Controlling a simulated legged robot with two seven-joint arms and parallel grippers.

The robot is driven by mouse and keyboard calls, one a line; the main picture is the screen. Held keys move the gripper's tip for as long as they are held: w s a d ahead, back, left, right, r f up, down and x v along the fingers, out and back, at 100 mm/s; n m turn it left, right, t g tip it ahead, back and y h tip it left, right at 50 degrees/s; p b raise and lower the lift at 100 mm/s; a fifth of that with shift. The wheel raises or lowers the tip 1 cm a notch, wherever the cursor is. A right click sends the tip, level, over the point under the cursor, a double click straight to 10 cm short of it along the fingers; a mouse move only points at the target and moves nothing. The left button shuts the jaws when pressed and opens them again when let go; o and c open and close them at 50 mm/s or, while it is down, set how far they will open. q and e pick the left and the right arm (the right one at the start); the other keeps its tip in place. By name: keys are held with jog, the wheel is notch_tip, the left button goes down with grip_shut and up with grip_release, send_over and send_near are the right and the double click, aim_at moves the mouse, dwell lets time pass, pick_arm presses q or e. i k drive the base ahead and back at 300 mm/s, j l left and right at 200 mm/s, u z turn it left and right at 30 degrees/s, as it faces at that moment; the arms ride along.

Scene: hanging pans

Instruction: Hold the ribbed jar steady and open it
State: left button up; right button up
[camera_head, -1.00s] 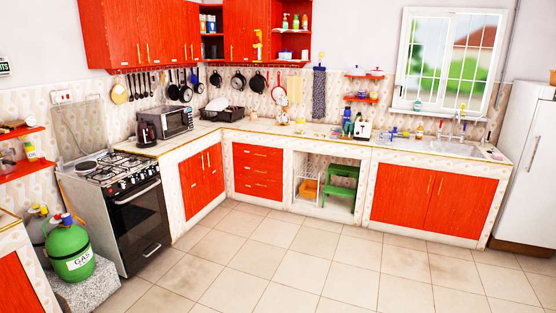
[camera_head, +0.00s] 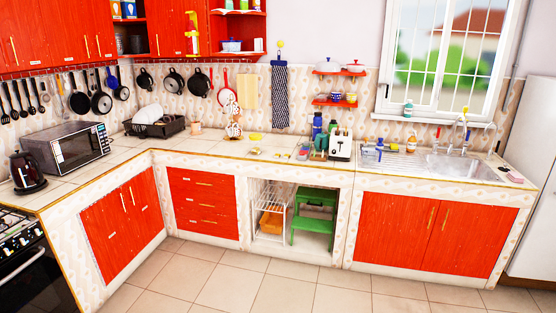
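I cannot pick out a ribbed jar for certain at this distance. A small beige container (camera_head: 195,127) stands on the back counter beside the dish rack, too small to tell if it is ribbed. Dark blue and green bottles (camera_head: 317,126) stand further right, left of the white toaster (camera_head: 341,146). Several small items lie on the counter between them, too small to name. Neither of my grippers shows in the view.
The L-shaped counter (camera_head: 215,146) holds a microwave (camera_head: 66,148), a black kettle (camera_head: 27,172), a dish rack (camera_head: 156,125) and a sink (camera_head: 462,166). A stove (camera_head: 22,245) stands front left, a fridge (camera_head: 535,180) right. The tiled floor (camera_head: 225,285) in front is clear.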

aim_at(255, 147)
jog(key=i, duration=2.75)
